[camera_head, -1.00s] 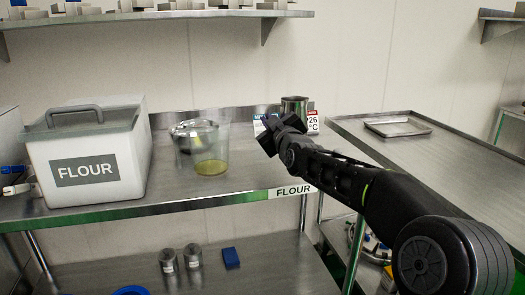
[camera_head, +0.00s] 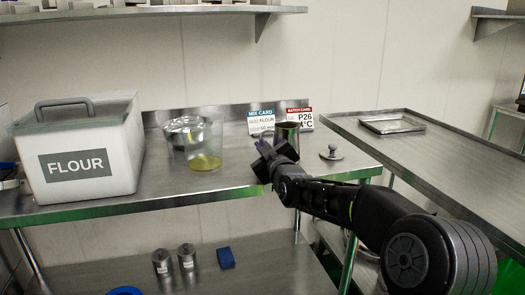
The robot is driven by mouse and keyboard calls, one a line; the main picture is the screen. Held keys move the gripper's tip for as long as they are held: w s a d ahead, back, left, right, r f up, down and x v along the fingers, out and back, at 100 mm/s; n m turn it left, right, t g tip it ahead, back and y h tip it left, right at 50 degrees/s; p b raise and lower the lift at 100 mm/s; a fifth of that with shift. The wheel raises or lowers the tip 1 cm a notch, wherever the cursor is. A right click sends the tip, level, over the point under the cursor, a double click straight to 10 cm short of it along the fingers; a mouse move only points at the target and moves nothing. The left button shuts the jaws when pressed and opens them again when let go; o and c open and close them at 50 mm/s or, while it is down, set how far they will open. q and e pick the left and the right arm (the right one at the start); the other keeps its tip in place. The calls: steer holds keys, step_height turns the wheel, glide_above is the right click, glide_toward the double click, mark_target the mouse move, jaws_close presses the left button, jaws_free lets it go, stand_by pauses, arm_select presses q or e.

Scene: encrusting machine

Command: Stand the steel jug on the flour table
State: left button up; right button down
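The steel jug (camera_head: 288,132) is upright at the right part of the flour table (camera_head: 225,178), in front of the two cards. Its lower part is hidden behind my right gripper (camera_head: 271,149), so I cannot see whether its base touches the table top. My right gripper is at the near side of the jug and appears shut on it; the fingertips are partly hidden. My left gripper is not in view.
A white flour bin (camera_head: 88,150) stands at the left. A clear container with yellow contents (camera_head: 205,150) stands mid-table. A small knobbed metal piece (camera_head: 331,153) lies right of the jug. A mix card (camera_head: 261,123) and batch card (camera_head: 300,119) stand behind.

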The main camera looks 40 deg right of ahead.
stand_by(0.3)
steer(key=shift+f, duration=0.2)
steer(key=c, duration=1.6)
jaws_free()
steer(key=shift+r, duration=0.2)
steer(key=shift+s+a+f, duration=0.1)
steer(key=shift+s, duration=0.2)
steer(key=v, duration=1.1)
steer(key=shift+s, duration=0.2)
